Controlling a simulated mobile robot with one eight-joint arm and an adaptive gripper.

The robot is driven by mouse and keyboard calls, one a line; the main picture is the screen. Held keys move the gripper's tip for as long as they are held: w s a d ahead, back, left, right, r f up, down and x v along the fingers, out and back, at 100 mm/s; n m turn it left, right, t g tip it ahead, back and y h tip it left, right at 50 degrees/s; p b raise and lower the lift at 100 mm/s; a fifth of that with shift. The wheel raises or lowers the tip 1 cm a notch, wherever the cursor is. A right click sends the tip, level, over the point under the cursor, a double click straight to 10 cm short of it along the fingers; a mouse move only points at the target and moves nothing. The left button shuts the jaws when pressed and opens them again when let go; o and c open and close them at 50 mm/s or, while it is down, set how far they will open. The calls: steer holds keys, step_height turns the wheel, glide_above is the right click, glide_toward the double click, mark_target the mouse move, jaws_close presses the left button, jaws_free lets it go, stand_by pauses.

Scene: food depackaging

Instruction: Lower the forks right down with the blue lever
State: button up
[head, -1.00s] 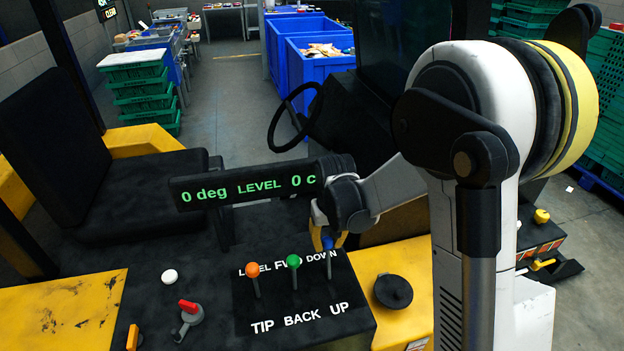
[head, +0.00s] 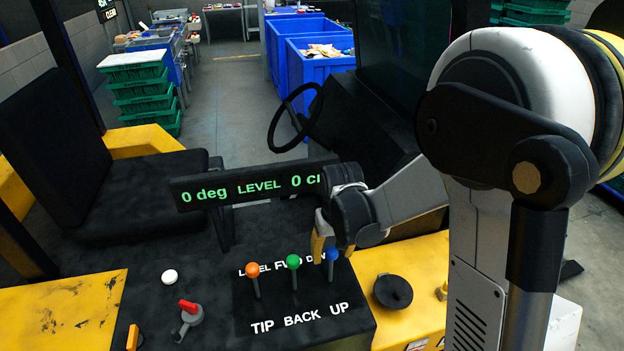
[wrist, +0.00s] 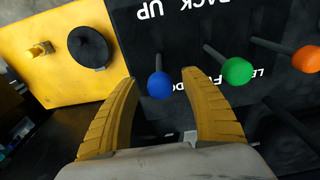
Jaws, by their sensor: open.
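The blue lever (head: 332,254) stands at the right end of the row on the black lever panel (head: 245,315), between the words DOWN and UP. Its knob looks about in line with the other knobs. My gripper (head: 330,248) is open, with its yellow fingers on either side of the blue knob. In the wrist view the blue knob (wrist: 160,85) sits between the parted fingertips (wrist: 160,76), with gaps showing on both sides. The display (head: 255,185) reads 0 deg, LEVEL and 0; its right end is hidden by my wrist. The forks are not in view.
The green lever (head: 293,262) stands close left of the blue one, the orange lever (head: 252,270) beyond it. A black round knob (head: 393,291) lies to the right. A red-handled switch (head: 188,312) and steering wheel (head: 294,118) are also near.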

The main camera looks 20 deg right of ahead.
steer(key=r+p, duration=0.1)
steer(key=r, duration=0.1)
steer(key=r+p, duration=0.2)
steer(key=r, duration=0.1)
steer(key=r+p, duration=0.2)
steer(key=r, duration=0.1)
steer(key=shift+s, duration=0.35)
step_height(320, 180, up, 12)
steer(key=s, duration=0.1)
steer(key=s+f+t+b, duration=0.6)
steer(key=s+f+b, duration=0.7)
steer(key=f+b, duration=0.5)
steer(key=b, duration=0.2)
steer(key=shift+b, duration=0.35)
steer(key=shift+s+f, duration=0.1)
